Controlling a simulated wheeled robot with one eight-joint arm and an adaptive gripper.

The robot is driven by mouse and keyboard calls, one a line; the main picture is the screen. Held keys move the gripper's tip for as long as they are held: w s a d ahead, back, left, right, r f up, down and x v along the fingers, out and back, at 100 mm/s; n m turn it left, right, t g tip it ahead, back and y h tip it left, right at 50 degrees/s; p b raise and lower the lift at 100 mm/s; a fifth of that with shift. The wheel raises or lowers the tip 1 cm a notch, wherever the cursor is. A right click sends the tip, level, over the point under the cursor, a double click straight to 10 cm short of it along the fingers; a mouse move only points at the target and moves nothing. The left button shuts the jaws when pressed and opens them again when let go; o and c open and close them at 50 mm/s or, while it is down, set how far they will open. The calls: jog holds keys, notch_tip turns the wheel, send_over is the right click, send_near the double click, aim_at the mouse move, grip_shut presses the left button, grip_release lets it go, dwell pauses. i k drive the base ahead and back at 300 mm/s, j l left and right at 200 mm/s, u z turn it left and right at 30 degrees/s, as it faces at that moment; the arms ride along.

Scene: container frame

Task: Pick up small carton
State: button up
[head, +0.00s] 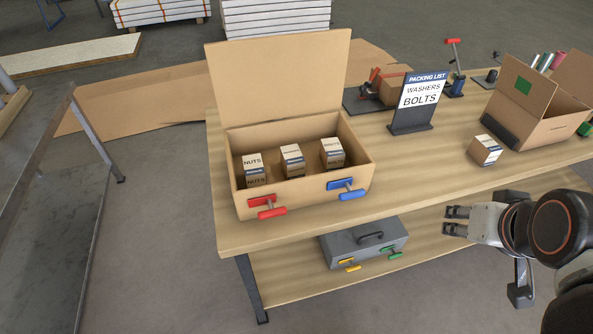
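A small carton (485,150) with a white label and a blue band stands on the wooden table, right of centre; its lettering is too small to read. Three similar cartons stand in a row inside an open cardboard box: the left carton (253,170) reads NUTS, the middle carton (292,161) is hard to read, and the right carton (332,153) seems to read BOLTS. My gripper (456,220) is at the lower right, in front of the table's front edge. Its two fingers are apart with nothing between them. It is apart from every carton.
The open box (355,150) has red and blue handles in front. A packing list sign (420,98) reads WASHERS, BOLTS. A second open box (535,122) is at right. A grey toolbox (360,242) sits on the lower shelf. Clear tabletop lies around the lone carton.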

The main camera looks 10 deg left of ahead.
aim_at(253, 166)
jog(key=u, duration=1.3)
jog(key=i+l+u, duration=0.15)
jog(key=l+u, duration=0.15)
jog(key=l, duration=0.55)
jog(key=l+u, duration=0.3)
jog(key=l, duration=0.6)
jog(key=i, duration=0.05)
